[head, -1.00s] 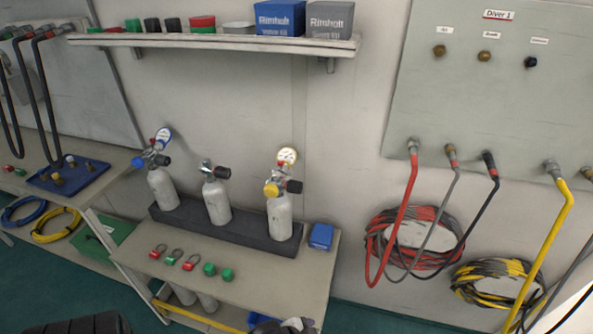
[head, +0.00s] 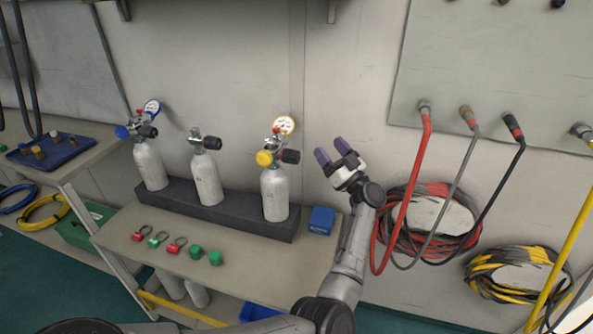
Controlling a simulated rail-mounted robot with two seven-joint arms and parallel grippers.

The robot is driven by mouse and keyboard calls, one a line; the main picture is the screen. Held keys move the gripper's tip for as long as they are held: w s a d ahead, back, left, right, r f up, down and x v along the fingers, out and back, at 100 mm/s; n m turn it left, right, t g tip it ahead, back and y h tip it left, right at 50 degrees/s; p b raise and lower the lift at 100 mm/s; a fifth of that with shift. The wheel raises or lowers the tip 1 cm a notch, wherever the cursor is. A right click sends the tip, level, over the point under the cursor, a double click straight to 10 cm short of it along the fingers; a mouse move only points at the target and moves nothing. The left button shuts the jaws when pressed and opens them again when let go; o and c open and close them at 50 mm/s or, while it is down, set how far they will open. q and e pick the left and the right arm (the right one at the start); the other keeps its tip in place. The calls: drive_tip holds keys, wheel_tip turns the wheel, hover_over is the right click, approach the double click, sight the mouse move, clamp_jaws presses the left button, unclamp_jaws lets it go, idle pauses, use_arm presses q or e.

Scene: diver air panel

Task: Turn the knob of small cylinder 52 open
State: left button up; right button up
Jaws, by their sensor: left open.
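Three small grey-white cylinders stand in a dark rack (head: 245,224) on a bench. The left cylinder (head: 149,165) has a blue knob (head: 122,132) and a blue-rimmed gauge. The middle cylinder (head: 207,179) has a valve with a black knob (head: 212,143) and no gauge. My right gripper is out of view.
A blue box (head: 321,220) sits at the bench's right end, near my left forearm. Red, grey and black hoses (head: 424,180) hang from the wall panel to the right of my gripper.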

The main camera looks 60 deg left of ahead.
use_arm(q)
drive_tip(key=d+f+n+g+h+b, duration=0.2)
drive_tip(key=n+g+h, duration=0.1)
drive_tip(key=g+h, duration=0.2)
drive_tip(key=g+h+b, duration=0.2)
drive_tip(key=h, duration=0.3)
approach(299, 157)
drive_tip(key=shift+n, duration=0.4)
drive_tip(key=b+x, duration=0.4)
drive_tip(key=x, duration=0.4)
drive_tip(key=shift+s+a+f+b, duration=0.15)
drive_tip(key=shift+s+a+b, duration=0.15)
drive_tip(key=shift+b, duration=0.1)
drive_tip(key=shift+b+x, duration=0.35)
drive_tip(key=shift+x, duration=0.55)
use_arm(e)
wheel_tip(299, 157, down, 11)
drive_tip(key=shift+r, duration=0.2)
use_arm(q)
drive_tip(key=shift+c, duration=0.4)
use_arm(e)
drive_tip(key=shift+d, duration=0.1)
